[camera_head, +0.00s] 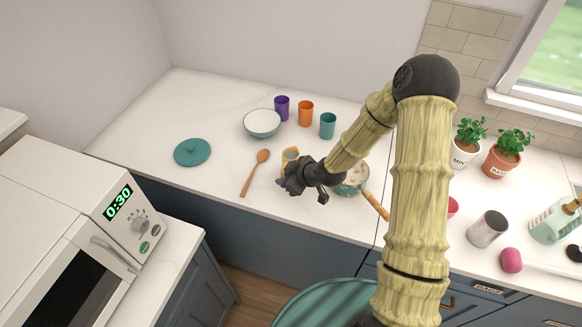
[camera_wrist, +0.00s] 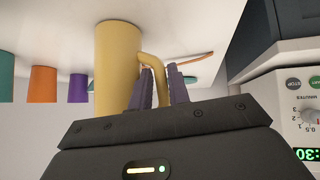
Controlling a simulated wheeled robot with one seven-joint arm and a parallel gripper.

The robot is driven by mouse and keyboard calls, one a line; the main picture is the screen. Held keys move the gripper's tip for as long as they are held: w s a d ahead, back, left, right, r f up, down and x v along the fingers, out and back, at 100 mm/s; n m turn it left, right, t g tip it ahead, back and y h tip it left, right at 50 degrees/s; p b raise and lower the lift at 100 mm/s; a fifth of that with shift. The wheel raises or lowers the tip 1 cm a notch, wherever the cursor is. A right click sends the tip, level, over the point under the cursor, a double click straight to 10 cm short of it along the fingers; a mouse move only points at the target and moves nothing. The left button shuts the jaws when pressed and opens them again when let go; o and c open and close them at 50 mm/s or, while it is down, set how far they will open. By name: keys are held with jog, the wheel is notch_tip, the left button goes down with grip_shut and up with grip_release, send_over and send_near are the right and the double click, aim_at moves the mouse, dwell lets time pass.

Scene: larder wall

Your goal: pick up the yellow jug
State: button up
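The yellow jug (camera_head: 291,153) is at the counter's front part, partly hidden behind my gripper (camera_head: 293,184) in the head view. In the wrist view the jug (camera_wrist: 117,65) is large and upside down in the picture, with its curved handle (camera_wrist: 154,63) on the right side. My gripper's two dark fingers (camera_wrist: 160,82) stand close on either side of the handle, with little or no gap, and look shut on it. I cannot tell whether the jug's base touches the counter.
A wooden spoon (camera_head: 255,172) and teal lid (camera_head: 192,152) lie left of the jug. A bowl (camera_head: 262,123) and purple (camera_head: 282,107), orange (camera_head: 306,112) and teal (camera_head: 328,125) cups stand behind. A pan (camera_head: 352,181) is close on the right, partly hidden by my arm.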

jog(key=shift+c, duration=0.2)
grip_shut()
jog(key=shift+w, duration=0.1)
jog(key=shift+r, duration=0.2)
jog(key=shift+r+b, duration=0.3)
jog(key=shift+r, duration=4.5)
